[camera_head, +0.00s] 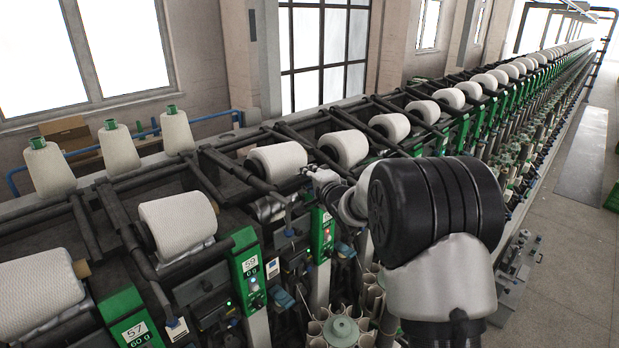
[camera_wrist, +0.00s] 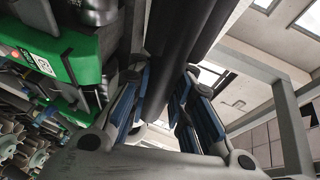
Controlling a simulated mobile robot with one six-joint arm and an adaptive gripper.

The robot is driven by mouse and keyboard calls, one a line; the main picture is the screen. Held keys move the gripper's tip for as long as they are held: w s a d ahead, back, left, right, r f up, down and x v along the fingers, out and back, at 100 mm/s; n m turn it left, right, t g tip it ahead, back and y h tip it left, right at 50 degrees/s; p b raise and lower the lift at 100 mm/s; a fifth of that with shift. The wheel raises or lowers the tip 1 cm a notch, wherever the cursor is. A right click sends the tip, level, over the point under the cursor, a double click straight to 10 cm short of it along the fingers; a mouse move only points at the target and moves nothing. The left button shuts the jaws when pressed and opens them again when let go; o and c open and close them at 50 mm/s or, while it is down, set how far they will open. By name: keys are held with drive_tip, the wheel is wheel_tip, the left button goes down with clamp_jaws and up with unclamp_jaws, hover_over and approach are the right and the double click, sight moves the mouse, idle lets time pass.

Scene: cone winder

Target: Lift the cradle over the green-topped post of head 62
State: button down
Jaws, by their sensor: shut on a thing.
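My gripper (camera_head: 316,176) reaches in among the package cradles, at the right end of a white cone (camera_head: 277,161). In the wrist view my gripper (camera_wrist: 160,108) has its blue-padded fingers on both sides of a dark cradle bar (camera_wrist: 161,85) and is shut on it. The cradle's far end runs out of that view. A green-topped post (camera_wrist: 40,48) with a white number label is at the upper left there; the number is too tilted and small to read surely. In the head view a green post (camera_head: 322,232) stands just below my gripper, partly hidden by my arm.
Neighbouring cones (camera_head: 178,222) and (camera_head: 345,148) sit close on both sides. Several cones stand on the back ledge. Open floor (camera_head: 555,240) lies right of the machine.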

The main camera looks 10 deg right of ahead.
drive_tip(key=c, duration=1.4)
unclamp_jaws()
drive_tip(key=shift+f, duration=0.35)
drive_tip(key=shift+c, duration=0.2)
drive_tip(key=shift+s+r, duration=0.1)
drive_tip(key=shift+s, duration=0.05)
drive_tip(key=v, duration=1.2)
